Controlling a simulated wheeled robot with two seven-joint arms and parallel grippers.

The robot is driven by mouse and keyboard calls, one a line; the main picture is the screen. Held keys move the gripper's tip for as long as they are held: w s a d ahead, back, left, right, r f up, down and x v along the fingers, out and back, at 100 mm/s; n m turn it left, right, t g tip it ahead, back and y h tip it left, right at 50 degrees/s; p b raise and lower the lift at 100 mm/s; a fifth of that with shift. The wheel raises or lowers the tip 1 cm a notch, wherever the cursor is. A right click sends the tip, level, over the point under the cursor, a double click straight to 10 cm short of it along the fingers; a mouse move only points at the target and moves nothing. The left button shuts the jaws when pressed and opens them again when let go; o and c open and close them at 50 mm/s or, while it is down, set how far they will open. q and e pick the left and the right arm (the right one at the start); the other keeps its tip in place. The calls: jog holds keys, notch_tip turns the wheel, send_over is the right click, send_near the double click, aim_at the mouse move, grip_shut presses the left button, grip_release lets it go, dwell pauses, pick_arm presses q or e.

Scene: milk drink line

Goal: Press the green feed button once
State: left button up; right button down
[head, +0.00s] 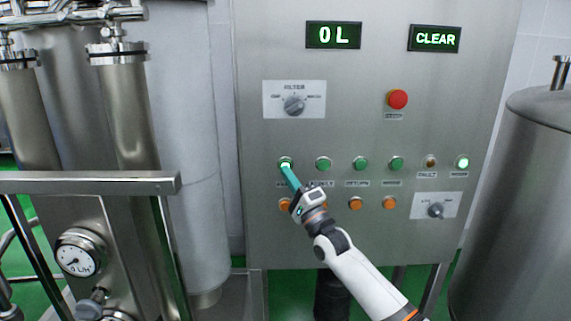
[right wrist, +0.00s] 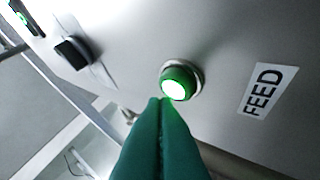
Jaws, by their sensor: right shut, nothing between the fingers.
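The green feed button (head: 285,161) is the leftmost button in the upper row on the steel panel. In the right wrist view the feed button (right wrist: 178,83) has a bright lit centre, with a FEED label (right wrist: 265,90) to its right. My right gripper (head: 287,170) is shut and empty, its teal fingertips at the button's lower edge in the head view. In the right wrist view the fingertips (right wrist: 161,101) appear just below the button; I cannot tell whether they touch it. My left gripper is not in view.
More green buttons (head: 323,164) continue the row to the right, with orange buttons (head: 356,203) below. A filter knob (head: 294,105) and a red stop button (head: 397,99) are above. Displays read "0 L" (head: 333,35) and "CLEAR" (head: 435,39). A metal rail (head: 90,183) stands at left.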

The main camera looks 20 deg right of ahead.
jog(key=shift+s, duration=0.2)
jog(key=s+p, duration=0.1)
jog(key=s+a+p, duration=0.1)
jog(key=s, duration=0.1)
jog(key=s+p, duration=0.1)
jog(key=shift+s+a+p, duration=0.25)
jog(key=shift+s+p, duration=0.1)
jog(key=shift+s, duration=0.05)
jog(key=shift+f, duration=0.1)
dwell(0.5)
